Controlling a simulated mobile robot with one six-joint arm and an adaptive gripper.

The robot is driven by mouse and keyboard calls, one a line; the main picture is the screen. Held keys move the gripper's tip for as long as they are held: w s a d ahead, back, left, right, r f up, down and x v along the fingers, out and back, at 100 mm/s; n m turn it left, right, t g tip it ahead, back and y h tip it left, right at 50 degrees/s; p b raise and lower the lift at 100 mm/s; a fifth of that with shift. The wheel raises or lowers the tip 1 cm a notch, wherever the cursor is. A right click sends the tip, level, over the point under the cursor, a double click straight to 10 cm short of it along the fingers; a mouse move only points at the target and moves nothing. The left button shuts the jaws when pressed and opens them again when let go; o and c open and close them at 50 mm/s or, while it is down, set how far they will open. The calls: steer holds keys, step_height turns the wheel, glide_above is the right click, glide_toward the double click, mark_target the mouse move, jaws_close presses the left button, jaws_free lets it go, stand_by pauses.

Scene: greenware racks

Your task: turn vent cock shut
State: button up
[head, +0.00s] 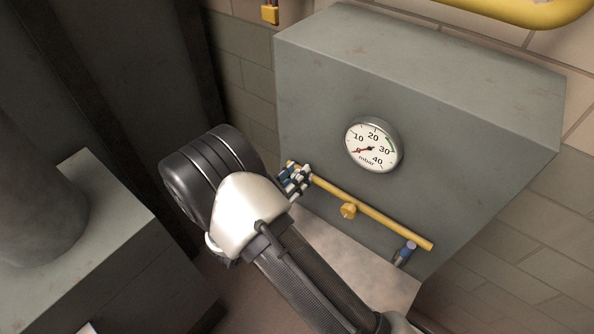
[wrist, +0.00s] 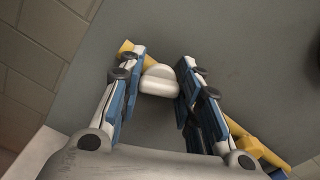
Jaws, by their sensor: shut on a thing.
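A yellow pipe (head: 375,215) runs slantwise across the front of a grey cabinet. In the wrist view, a rounded white cock handle (wrist: 160,81) sits at the yellow pipe (wrist: 126,47), between my fingers. My gripper (wrist: 161,66) is shut on this handle, with a blue and white finger on each side. In the head view my gripper (head: 295,178) is at the pipe's upper left end, and the handle is hidden there by the fingers. I cannot tell the handle's exact turn against the pipe.
A round gauge (head: 373,146) on the grey cabinet (head: 440,100) has its red needle near 0 mbar. A brass fitting (head: 348,210) hangs mid-pipe, and a blue-capped fitting (head: 405,252) is near the lower right end. A grey block (head: 90,230) stands at left.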

steer(key=n+p, duration=0.3)
steer(key=n, duration=0.3)
steer(key=shift+n, duration=0.3)
steer(key=n+p, duration=0.2)
steer(key=n, duration=0.4)
steer(key=shift+f, duration=0.15)
steer(key=o, duration=1.1)
steer(key=v, duration=1.2)
steer(key=shift+a, duration=0.1)
steer(key=shift+w, duration=0.1)
